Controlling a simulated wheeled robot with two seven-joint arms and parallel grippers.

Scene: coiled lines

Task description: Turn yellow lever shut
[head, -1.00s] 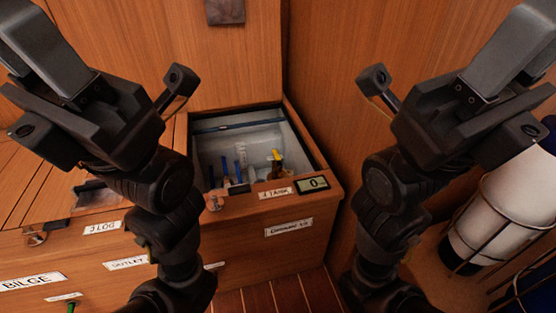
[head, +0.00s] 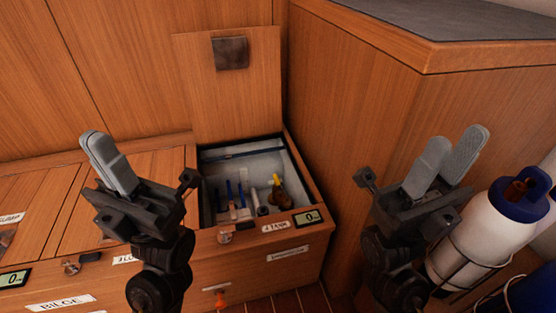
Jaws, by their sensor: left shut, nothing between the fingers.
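The yellow lever (head: 276,180) stands up from a brownish, brass-like fitting (head: 281,198) inside the open tank compartment (head: 206,202). The lever is small in view and I cannot tell its exact angle. Blue-handled parts (head: 236,192) stand to its left in the same compartment. My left gripper (head: 97,145) is shut and empty, up and to the left of the compartment. My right gripper (head: 456,145) is open and empty, to the right of the compartment, in front of the wooden side panel. Neither gripper touches the lever.
The compartment's hatch lid (head: 230,100) stands open behind it. A small display (head: 308,217) and a label sit on the front rim. A wooden cabinet (head: 360,100) rises close on the right. A white bottle with a blue cap (head: 485,235) stands at far right.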

